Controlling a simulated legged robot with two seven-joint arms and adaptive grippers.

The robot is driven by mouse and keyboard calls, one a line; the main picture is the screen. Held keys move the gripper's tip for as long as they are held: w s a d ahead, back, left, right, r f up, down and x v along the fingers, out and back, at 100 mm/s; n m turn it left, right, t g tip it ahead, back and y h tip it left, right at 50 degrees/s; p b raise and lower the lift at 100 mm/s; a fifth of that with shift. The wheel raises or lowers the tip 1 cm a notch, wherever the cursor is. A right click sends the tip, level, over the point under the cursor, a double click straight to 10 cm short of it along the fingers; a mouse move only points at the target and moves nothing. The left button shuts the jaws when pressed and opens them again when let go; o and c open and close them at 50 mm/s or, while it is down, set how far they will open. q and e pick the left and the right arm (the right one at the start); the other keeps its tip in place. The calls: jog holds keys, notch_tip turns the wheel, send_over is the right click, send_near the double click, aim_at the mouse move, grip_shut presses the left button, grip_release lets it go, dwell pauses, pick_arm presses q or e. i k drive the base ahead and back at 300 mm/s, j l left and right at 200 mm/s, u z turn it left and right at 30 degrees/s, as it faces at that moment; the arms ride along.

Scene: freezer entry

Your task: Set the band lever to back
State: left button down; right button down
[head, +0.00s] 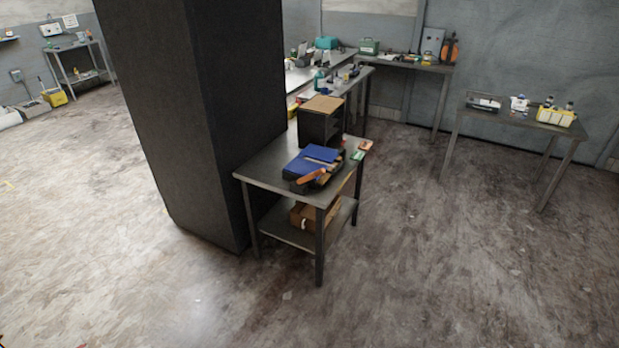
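I cannot make out a band lever in the head view. A grey metal device (432,42) stands against the wall at the back of the far table, too small to show whether it bears a lever. A white panel box (51,29) hangs on the wall at the far left, and its details are also too small to tell. Neither of my grippers is in view.
A dark pillar (190,120) stands left of centre. Another table (560,127) stands at right with a yellow caddy (556,116). The foreground floor is clear.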

aim_at(319, 172)
jog(key=k+l, duration=0.15)
jog(key=l, duration=0.2)
jog(key=i+l, duration=0.4)
jog(key=i+l+z, duration=0.15)
jog(key=i+l, duration=0.2)
jog(key=i, duration=0.3)
jog(key=i+l, duration=0.35)
jog(key=i, duration=0.15)
jog(key=i+l+z, duration=0.1)
jog(key=i+l, duration=0.2)
jog(key=i, duration=0.25)
